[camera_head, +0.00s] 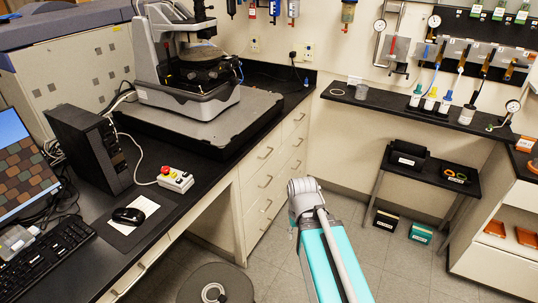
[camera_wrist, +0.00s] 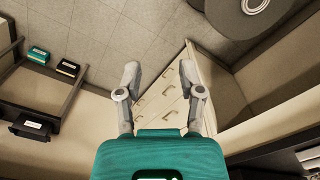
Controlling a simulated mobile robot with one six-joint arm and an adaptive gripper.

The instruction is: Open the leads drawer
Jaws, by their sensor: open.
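A pale drawer cabinet (camera_head: 247,196) stands under the black counter in the head view, with several shut drawers in two columns, each with a small bar handle. No drawer label is readable, so I cannot tell which is the leads drawer. In the wrist view the drawer fronts (camera_wrist: 158,97) and their handles appear beyond and between my fingers. My gripper (camera_wrist: 160,68) is open and empty, with a finger on each side and apart from the handles. In the head view my teal arm reaches toward the cabinet; the gripper itself is not clearly visible there.
A round dark stool (camera_head: 215,284) stands left of my arm. A low black table (camera_head: 462,185) with bins is at the right, with small boxes (camera_head: 420,234) on the floor beneath. Grey tile floor (camera_head: 391,268) is free between cabinet and table. An instrument (camera_head: 190,97) stands on the counter.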

